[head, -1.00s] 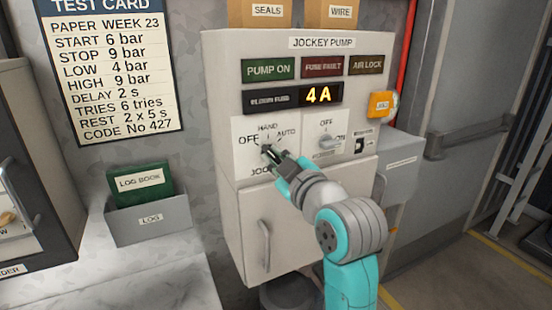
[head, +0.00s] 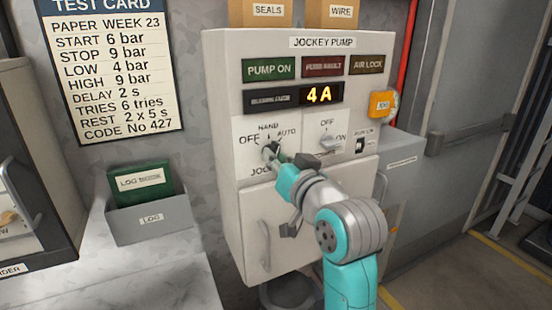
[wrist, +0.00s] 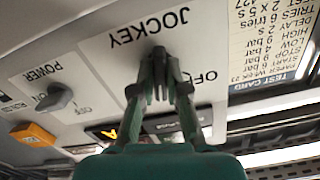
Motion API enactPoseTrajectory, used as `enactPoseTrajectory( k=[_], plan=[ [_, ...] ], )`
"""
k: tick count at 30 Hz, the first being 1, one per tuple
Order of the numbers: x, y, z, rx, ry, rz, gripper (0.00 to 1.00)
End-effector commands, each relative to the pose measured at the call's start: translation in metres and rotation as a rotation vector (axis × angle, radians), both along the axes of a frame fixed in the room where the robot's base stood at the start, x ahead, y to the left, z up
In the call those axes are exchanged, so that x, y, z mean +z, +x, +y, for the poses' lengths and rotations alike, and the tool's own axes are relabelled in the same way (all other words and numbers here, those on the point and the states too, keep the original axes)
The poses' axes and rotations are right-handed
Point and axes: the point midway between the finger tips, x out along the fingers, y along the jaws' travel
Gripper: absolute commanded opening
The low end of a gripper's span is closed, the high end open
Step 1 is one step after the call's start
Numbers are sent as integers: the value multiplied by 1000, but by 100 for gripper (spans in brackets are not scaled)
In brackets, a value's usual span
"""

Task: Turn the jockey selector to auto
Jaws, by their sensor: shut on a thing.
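The jockey selector (head: 270,149) is a small knob on the white front panel of the jockey pump cabinet. Labels OFF, HAND and AUTO stand around it. My gripper (head: 275,155) reaches it from the lower right. In the wrist view my gripper (wrist: 161,78) has its two fingers closed on the sides of the selector knob (wrist: 159,56), beside the upside-down JOCKEY label. The fingers cover most of the knob, so I cannot tell exactly which label it points to.
A power switch (head: 328,142) sits to the right on the same panel. Above are the lamps and a 4A display (head: 319,95). An orange tag or box (head: 381,104) is on the cabinet's right side. A grey log tray (head: 150,220) stands at left.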

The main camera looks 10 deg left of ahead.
Motion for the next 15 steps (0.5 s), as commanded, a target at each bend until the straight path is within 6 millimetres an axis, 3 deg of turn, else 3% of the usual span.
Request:
enactPoseTrajectory(
  k=[15],
  plan=[
    [0,0,0,-1,358,243,0]
  ],
)
